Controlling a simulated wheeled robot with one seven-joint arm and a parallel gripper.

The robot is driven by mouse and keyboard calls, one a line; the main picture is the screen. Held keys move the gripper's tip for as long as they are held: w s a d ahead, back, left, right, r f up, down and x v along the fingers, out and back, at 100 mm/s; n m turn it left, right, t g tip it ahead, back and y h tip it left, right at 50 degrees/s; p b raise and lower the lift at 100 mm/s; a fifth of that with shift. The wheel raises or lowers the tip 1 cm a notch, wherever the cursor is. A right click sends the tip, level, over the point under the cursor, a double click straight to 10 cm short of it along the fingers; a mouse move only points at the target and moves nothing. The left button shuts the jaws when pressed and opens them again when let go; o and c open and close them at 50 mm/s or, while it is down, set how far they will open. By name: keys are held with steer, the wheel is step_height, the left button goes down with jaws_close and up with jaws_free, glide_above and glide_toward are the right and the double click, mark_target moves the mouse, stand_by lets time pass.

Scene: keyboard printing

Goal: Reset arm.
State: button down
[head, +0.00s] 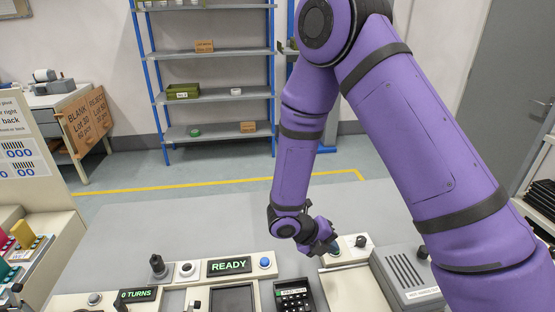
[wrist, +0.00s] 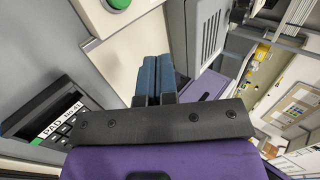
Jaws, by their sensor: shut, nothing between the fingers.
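My purple arm reaches down from the upper right in the head view. My gripper (head: 326,248) is above the machine's right side, near a cream panel (head: 345,283). In the wrist view my gripper (wrist: 153,62) shows two blue fingers side by side and touching, with nothing between them. A green button (wrist: 117,3) on a pale panel is up and left of the fingertips. The keypad (head: 293,294) lies left of and below the gripper in the head view, and in the wrist view (wrist: 62,125) it is at the left.
A READY display (head: 229,266) and a 0 TURNS display (head: 136,295) are lit. A grey slotted housing (head: 405,272) stands right of the gripper. Coloured items on a stand (head: 22,235) are at the far left. Blue shelving (head: 205,93) stands behind open floor.

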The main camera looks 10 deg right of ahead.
steer(key=s+d+r+m+y, duration=0.2)
steer(key=d+r+m, duration=0.1)
steer(key=r+m, duration=0.75)
steer(key=s+d+r+m+y, duration=0.25)
steer(key=r+m, duration=0.55)
steer(key=r, duration=0.5)
steer(key=s+d+r+m+t+y, duration=0.1)
steer(key=s+r+m+t+y, duration=0.4)
steer(key=s+r+m, duration=0.9)
steer(key=shift+d+r+m, duration=0.4)
steer(key=shift+m, duration=1.25)
